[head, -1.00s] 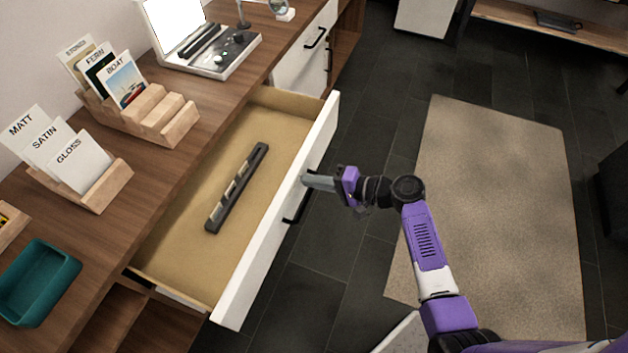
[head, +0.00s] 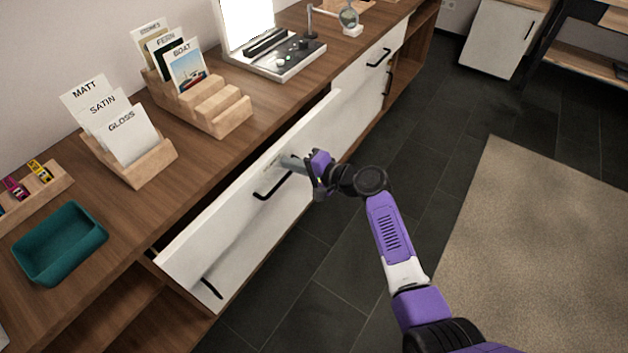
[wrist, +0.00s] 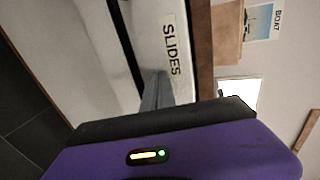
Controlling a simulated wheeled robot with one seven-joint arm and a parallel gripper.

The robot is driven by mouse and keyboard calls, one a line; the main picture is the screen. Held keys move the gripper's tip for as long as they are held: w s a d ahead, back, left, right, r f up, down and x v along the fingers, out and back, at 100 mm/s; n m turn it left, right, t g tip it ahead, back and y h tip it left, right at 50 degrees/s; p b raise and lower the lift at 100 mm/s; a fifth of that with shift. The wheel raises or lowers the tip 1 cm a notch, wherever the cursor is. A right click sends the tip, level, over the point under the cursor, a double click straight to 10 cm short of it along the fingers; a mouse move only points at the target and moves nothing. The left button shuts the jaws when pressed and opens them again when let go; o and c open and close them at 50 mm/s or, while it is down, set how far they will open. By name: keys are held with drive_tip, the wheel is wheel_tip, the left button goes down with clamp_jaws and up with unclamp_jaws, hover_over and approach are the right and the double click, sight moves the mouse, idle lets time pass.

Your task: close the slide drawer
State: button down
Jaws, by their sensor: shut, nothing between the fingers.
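The slide drawer's white front (head: 225,225) stands close to the wooden cabinet, with a narrow dark gap still showing behind it, clearest at its near left end. The drawer's inside is hidden. A black bar handle (head: 272,187) is on the front. My gripper (head: 288,161) is shut and empty, its fingertips at the upper part of the front, beside the handle. In the wrist view the shut fingers (wrist: 157,92) reach the white front just beside its "SLIDES" label (wrist: 172,51). I cannot tell whether they press on it.
The cabinet top (head: 215,155) holds a teal tray (head: 60,243), a wooden holder with finish cards (head: 128,135), a stepped card rack (head: 205,95) and a lit white device (head: 275,55). Another white drawer (head: 365,75) is beyond. Dark floor and a beige rug (head: 530,240) lie clear at right.

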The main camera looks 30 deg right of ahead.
sight(280, 156)
drive_tip(key=w, duration=0.1)
drive_tip(key=w+a+b, duration=0.1)
drive_tip(key=w, duration=0.1)
drive_tip(key=w+a, duration=0.1)
drive_tip(key=shift+w+a+f+b, duration=0.1)
drive_tip(key=shift+w+a+b, duration=0.05)
drive_tip(key=shift+a+b, duration=0.15)
drive_tip(key=shift+w+a+r, duration=0.2)
drive_tip(key=shift+w+r, duration=0.05)
drive_tip(key=shift+w, duration=0.1)
drive_tip(key=shift+a, duration=0.1)
